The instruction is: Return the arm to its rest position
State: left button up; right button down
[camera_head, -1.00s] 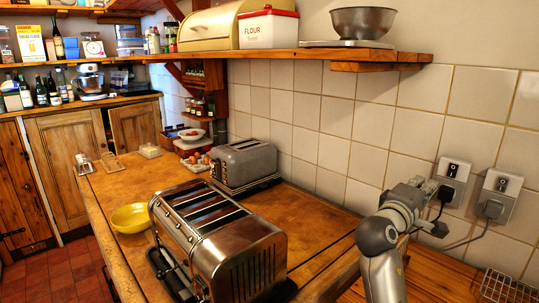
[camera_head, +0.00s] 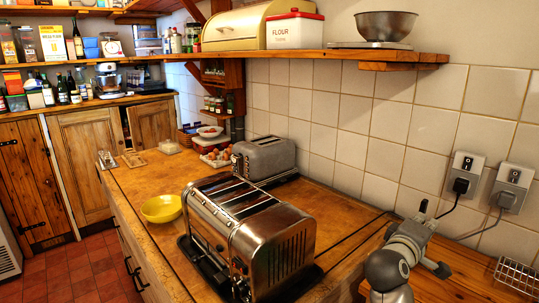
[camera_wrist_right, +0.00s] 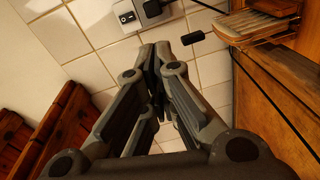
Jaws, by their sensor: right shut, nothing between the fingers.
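My right gripper (camera_head: 418,230) is at the lower right of the head view, above the wooden counter and in front of the tiled wall. It is grey with dark parts. In the right wrist view its two fingers (camera_wrist_right: 153,58) come together at the tips, shut, with nothing held between them. My left gripper is not in view.
A large chrome toaster (camera_head: 255,240) stands on the counter left of my right arm, with a yellow bowl (camera_head: 161,209) beside it. A grey toaster (camera_head: 263,158) is behind. Sockets with plugs (camera_head: 510,190) are on the wall. A wooden shelf (camera_head: 390,57) runs above.

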jog(key=s+a+f+m+g+y, duration=0.1)
jog(key=s+a+f+g+y, duration=0.2)
jog(key=s+f, duration=0.7)
jog(key=s+a+f+m+y, duration=0.2)
jog(key=s+a+f+y, duration=0.3)
jog(key=f, duration=0.8)
jog(key=s+a+f+m+g+y, duration=0.1)
jog(key=s+a+f+g+y, duration=0.2)
jog(key=s, duration=0.8)
jog(key=s+a+f+m+g+y, duration=0.15)
jog(key=s+a+f, duration=0.35)
jog(key=s, duration=0.5)
notch_tip(320, 180, down, 26)
jog(key=s+g, duration=0.2)
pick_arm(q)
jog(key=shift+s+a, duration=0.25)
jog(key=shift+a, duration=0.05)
pick_arm(e)
jog(key=s+d+f+g, duration=0.1)
jog(key=s+d+f, duration=0.2)
jog(key=s+f, duration=1.3)
jog(key=shift+s+f, duration=0.2)
jog(key=shift+s, duration=0.25)
